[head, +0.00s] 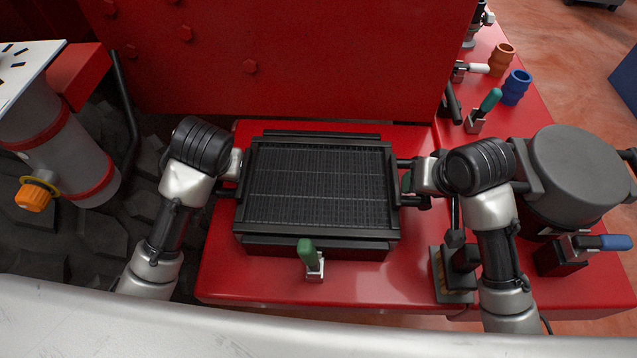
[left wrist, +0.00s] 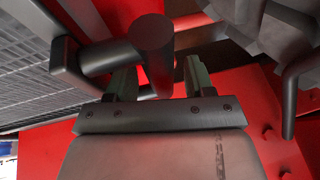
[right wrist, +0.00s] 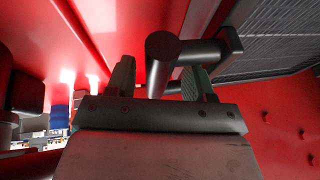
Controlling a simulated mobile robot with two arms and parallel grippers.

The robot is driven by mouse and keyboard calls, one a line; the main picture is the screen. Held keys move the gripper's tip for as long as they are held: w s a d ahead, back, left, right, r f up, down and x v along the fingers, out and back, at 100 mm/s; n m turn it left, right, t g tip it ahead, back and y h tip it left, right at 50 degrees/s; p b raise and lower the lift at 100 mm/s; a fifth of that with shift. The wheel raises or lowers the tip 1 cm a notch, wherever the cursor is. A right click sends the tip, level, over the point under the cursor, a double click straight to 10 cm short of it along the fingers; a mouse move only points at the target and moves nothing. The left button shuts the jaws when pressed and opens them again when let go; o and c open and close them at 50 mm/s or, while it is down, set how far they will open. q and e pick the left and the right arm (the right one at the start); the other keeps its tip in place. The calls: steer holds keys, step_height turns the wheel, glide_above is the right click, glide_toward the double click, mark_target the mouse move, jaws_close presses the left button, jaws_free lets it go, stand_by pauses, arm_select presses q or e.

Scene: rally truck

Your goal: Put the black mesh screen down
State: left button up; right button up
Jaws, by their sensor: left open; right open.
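The black mesh screen (head: 318,188) lies flat in the middle of the head view, over a black frame (head: 318,247) on the red deck. Whether it rests fully on the frame I cannot tell. Its mesh also shows in the left wrist view (left wrist: 30,75) and the right wrist view (right wrist: 270,48). My left gripper (head: 232,180) is at the left side handle (left wrist: 152,45), fingers open on either side of the bar. My right gripper (head: 412,184) is open at the right side handle (right wrist: 163,60), fingers likewise either side. The fingertips are partly hidden in the head view.
A green-handled clamp (head: 310,258) stands at the frame's front edge. Another green clamp (head: 484,110), an orange part (head: 502,60) and a blue part (head: 516,87) stand at the right. A dark round canister (head: 577,172) is beside my right arm. A red wall (head: 290,60) rises behind.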

arm_select(q)
steer(key=shift+w+f, duration=0.1)
steer(key=shift+f, duration=0.05)
arm_select(e)
steer(key=shift+s+r, duration=0.15)
steer(key=shift+r, duration=0.05)
arm_select(q)
steer(key=shift+w+a, duration=0.1)
arm_select(e)
steer(key=v, duration=0.6)
steer(key=shift+d+r, duration=0.1)
steer(key=shift+r, duration=0.15)
arm_select(q)
steer(key=shift+w, duration=0.1)
arm_select(e)
steer(key=shift+s+d+r, duration=0.1)
steer(key=shift+s+r, duration=0.05)
steer(key=shift+r, duration=0.3)
